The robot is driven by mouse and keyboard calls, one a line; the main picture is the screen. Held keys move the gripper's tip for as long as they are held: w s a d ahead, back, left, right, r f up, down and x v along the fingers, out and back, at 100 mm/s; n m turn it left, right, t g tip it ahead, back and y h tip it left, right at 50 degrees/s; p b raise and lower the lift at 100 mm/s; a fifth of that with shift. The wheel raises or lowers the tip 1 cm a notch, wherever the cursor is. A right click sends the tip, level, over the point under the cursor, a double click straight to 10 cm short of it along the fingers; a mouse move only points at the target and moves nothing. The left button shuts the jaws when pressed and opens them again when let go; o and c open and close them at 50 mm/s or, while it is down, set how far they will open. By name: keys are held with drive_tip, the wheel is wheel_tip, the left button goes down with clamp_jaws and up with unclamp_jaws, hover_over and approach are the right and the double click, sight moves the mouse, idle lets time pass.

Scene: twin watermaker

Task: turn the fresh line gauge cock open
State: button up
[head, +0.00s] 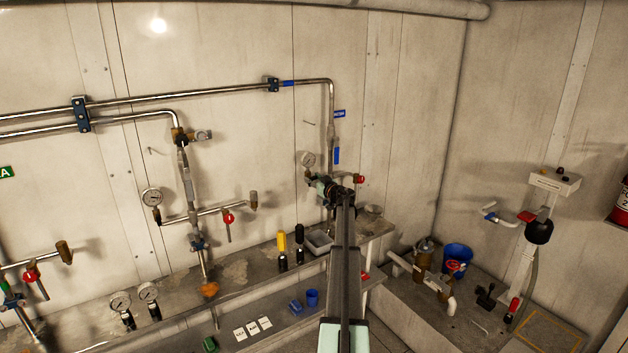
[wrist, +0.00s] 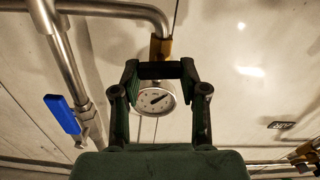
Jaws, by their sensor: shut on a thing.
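The fresh line pressure gauge (head: 308,159) is a round white dial on the back wall, left of the vertical pipe. In the wrist view the gauge (wrist: 155,98) shows between my fingers, with a brass fitting (wrist: 160,48) behind the fingertips. My gripper (head: 326,186) is at the fitting just below and right of the gauge. In the wrist view my gripper (wrist: 160,71) is shut on the gauge cock. The cock's handle is hidden by the fingertips, so its angle cannot be told.
A blue lever (wrist: 62,114) on the steel pipe is close to my fingers. A red-handled valve (head: 360,180) is right of my gripper.

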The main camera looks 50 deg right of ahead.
drive_tip(key=n, duration=0.4)
drive_tip(key=shift+w+a, duration=0.1)
drive_tip(key=n+b, duration=0.1)
drive_tip(key=n, duration=0.3)
drive_tip(key=shift+f, duration=0.1)
drive_tip(key=shift+a+f+n+b, duration=0.1)
drive_tip(key=shift+n+b, duration=2.05)
drive_tip(key=shift+n, duration=1.95)
drive_tip(key=o, duration=1.1)
drive_tip(key=shift+w, duration=0.1)
drive_tip(key=shift+o, duration=0.2)
